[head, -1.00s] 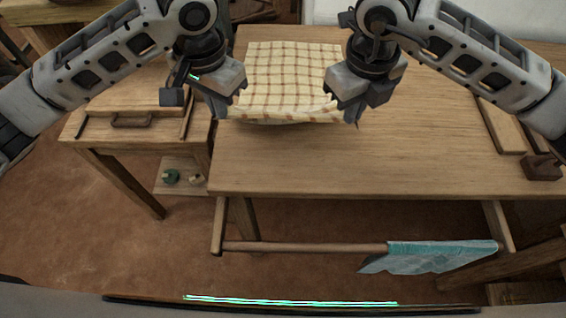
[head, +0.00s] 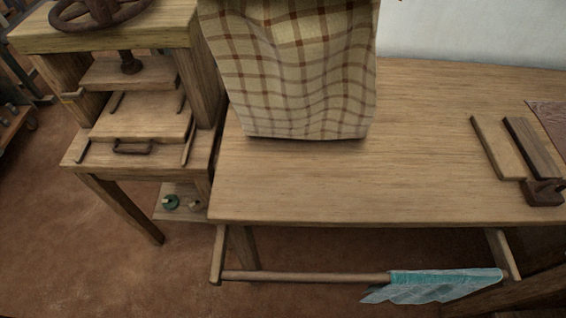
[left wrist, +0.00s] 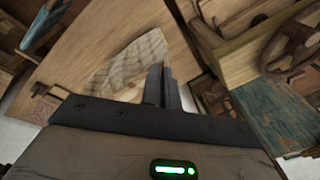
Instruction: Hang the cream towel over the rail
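The cream towel (head: 295,75) with brown checks hangs spread out above the table in the head view. Its top runs out of the picture, and its lower edge is near the tabletop; whether it touches is unclear. In the left wrist view part of the towel (left wrist: 135,68) lies beside my left gripper (left wrist: 164,72), whose fingers are close together on its edge. My right gripper is out of view. The wooden rail (head: 305,277) runs below the table's front edge. Its left and middle stretch is bare.
A teal cloth (head: 440,285) hangs over the rail's right end. The wooden table (head: 440,150) is clear in front. Wooden blocks (head: 510,150) lie at its right.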

